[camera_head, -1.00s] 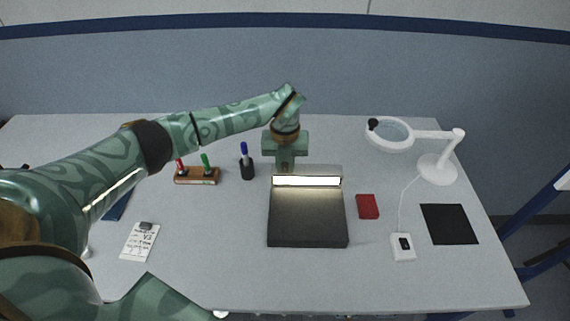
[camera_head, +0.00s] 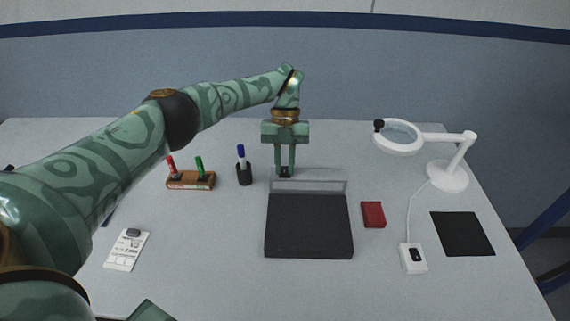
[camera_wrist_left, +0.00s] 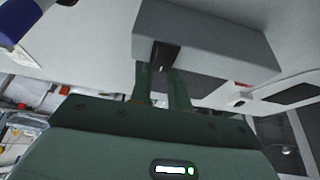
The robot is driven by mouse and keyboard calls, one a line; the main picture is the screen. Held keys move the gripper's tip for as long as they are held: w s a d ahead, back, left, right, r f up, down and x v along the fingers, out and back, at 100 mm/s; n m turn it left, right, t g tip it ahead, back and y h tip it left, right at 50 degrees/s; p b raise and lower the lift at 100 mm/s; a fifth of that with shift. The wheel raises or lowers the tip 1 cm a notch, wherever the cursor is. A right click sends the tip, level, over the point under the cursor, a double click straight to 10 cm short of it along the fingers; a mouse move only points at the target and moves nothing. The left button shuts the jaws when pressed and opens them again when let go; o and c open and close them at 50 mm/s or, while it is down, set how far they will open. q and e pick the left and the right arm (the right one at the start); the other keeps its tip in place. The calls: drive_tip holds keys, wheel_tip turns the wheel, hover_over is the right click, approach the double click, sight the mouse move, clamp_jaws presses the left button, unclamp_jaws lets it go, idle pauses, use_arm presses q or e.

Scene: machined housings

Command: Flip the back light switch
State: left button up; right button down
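A dark flat box (camera_head: 308,228) with a pale raised strip (camera_head: 320,186) along its back edge stands mid-table. The strip is unlit. A small black switch (camera_wrist_left: 163,54) shows on the grey block's face (camera_wrist_left: 215,45) in the left wrist view. My left gripper (camera_head: 285,171) points down just behind the strip's left part. Its two fingers are apart, with a dark piece between their tips. In the wrist view its fingers (camera_wrist_left: 160,78) reach up to either side of the switch; I cannot tell whether they touch it.
A white magnifier lamp (camera_head: 447,176) stands at right, corded to a white switch box (camera_head: 413,258). A red block (camera_head: 373,214) and black mat (camera_head: 462,233) lie nearby. A pen cup (camera_head: 244,174) and marker holder (camera_head: 190,180) stand left of the gripper.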

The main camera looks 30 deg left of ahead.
use_arm(q)
drive_tip(key=o, duration=0.4)
drive_tip(key=b+v, duration=0.4)
drive_tip(key=v, duration=0.8)
drive_tip(key=shift+b, duration=0.3)
